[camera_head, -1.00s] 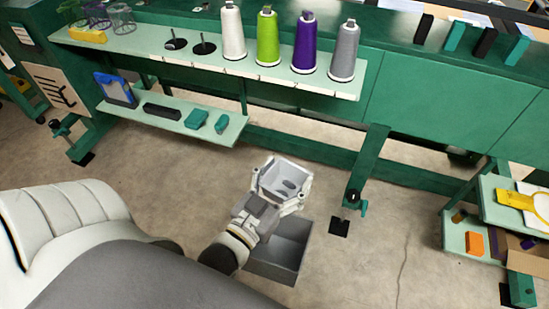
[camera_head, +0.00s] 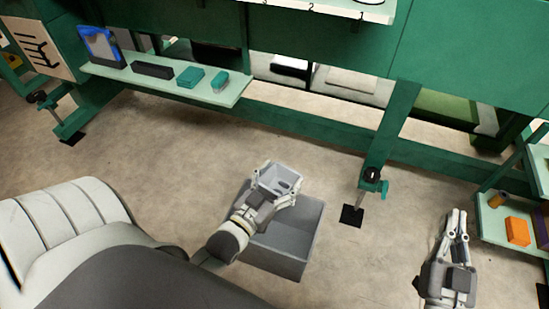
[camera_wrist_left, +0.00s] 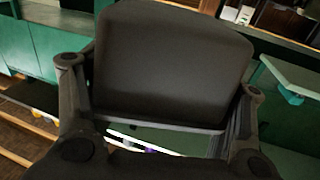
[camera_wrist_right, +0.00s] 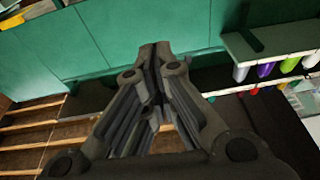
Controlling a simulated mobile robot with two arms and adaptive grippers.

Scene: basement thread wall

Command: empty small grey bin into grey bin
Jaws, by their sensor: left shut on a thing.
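My left gripper (camera_head: 275,197) is shut on the small grey bin (camera_head: 266,180) and holds it above the near part of the floor. Some small dark things show inside the small bin. In the left wrist view the small bin (camera_wrist_left: 170,65) fills the space between the fingers and looks dark. The larger grey bin (camera_head: 308,232) stands open on the floor, below and behind my left gripper, which hides part of it. What I can see of its inside looks empty. My right gripper (camera_head: 457,213) is at the lower right, empty, its fingertips together in the right wrist view (camera_wrist_right: 155,48).
A green post with a foot (camera_head: 372,183) stands right of the bins. A shelf with an orange box (camera_head: 518,231) is at far right. Floor between is clear.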

